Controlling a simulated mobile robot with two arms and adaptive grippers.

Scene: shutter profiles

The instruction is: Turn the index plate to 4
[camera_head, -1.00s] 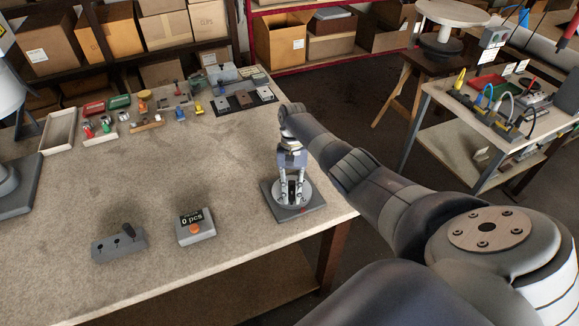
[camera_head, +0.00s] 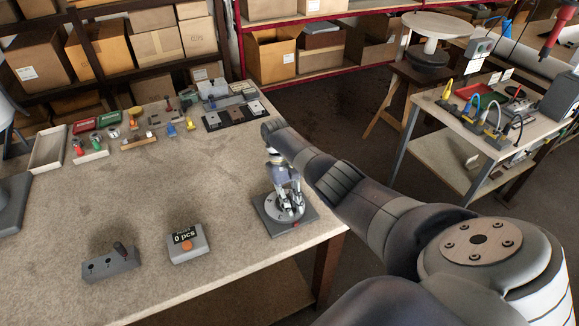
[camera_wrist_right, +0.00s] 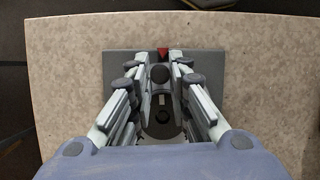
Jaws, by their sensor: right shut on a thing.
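The index plate (camera_head: 271,211) is a round, light grey disc on a dark square base (camera_head: 265,222) near the table's right edge. A red mark (camera_head: 296,223) sits on the base's edge; it also shows as a red pointer (camera_wrist_right: 162,54) in the right wrist view. My right gripper (camera_head: 289,204) comes down over the disc from above. In the right wrist view its fingers (camera_wrist_right: 163,95) are closed in around a dark central part of the plate, mostly hidden between them. The numbers on the disc are covered or too small to read. My left gripper is out of view.
Trays, small parts and fixtures line the table's back. The middle of the table (camera_head: 180,190) is clear.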

